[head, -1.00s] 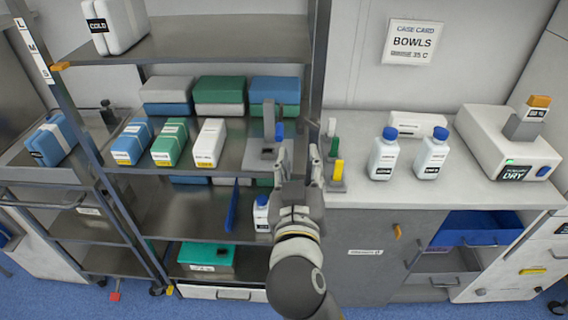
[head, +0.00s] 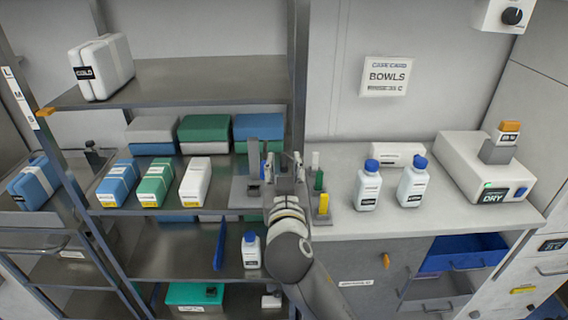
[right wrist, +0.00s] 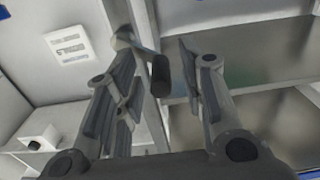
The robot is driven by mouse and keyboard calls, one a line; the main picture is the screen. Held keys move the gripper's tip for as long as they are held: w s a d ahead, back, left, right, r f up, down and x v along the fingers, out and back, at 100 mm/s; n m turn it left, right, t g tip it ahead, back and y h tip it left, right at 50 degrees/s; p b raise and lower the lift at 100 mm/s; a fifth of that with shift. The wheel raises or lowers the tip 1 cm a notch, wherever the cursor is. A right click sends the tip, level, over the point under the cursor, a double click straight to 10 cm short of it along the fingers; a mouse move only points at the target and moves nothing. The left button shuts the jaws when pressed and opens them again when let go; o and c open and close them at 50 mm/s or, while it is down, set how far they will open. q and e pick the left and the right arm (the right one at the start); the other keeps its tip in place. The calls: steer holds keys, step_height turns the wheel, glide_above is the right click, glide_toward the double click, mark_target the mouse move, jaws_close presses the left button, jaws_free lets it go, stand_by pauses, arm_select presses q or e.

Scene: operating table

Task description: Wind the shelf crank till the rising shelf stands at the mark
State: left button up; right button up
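The rising shelf (head: 190,80) is the upper shelf of the rack, with a white COLD box (head: 101,68) on it. Its orange pointer (head: 45,112) is beside the L, M, S strip (head: 22,98), near M and S. My right gripper (head: 283,165) is open in front of the rack's right post. In the right wrist view the dark crank handle (right wrist: 160,75) lies between the open fingers, with gaps on both sides. The crank arm (right wrist: 130,40) runs up to the left from it. In the head view my gripper hides the crank. My left gripper is out of view.
Two white bottles with blue caps (head: 368,188) and a DRY device (head: 486,172) stand on the counter (head: 440,215). Green and yellow upright pieces (head: 322,205) are close to the right of my gripper.

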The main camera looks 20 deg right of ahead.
steer(key=shift+w, duration=0.15)
steer(key=shift+c, duration=0.4)
jaws_close()
steer(key=shift+f+n, duration=0.15)
steer(key=shift+n, duration=0.15)
steer(key=n, duration=0.1)
steer(key=f+n, duration=0.1)
steer(key=shift+a+n+p, duration=0.25)
steer(key=shift+n+p, duration=0.15)
steer(key=f+n+p, duration=0.1)
steer(key=n, duration=0.3)
steer(key=f+n+p, duration=0.1)
steer(key=f+n, duration=0.1)
steer(key=n, duration=0.2)
steer(key=d+f+n+p, duration=0.1)
steer(key=n+p, duration=0.1)
steer(key=n, duration=0.2)
steer(key=shift+d+f, duration=0.1)
steer(key=shift+f, duration=0.05)
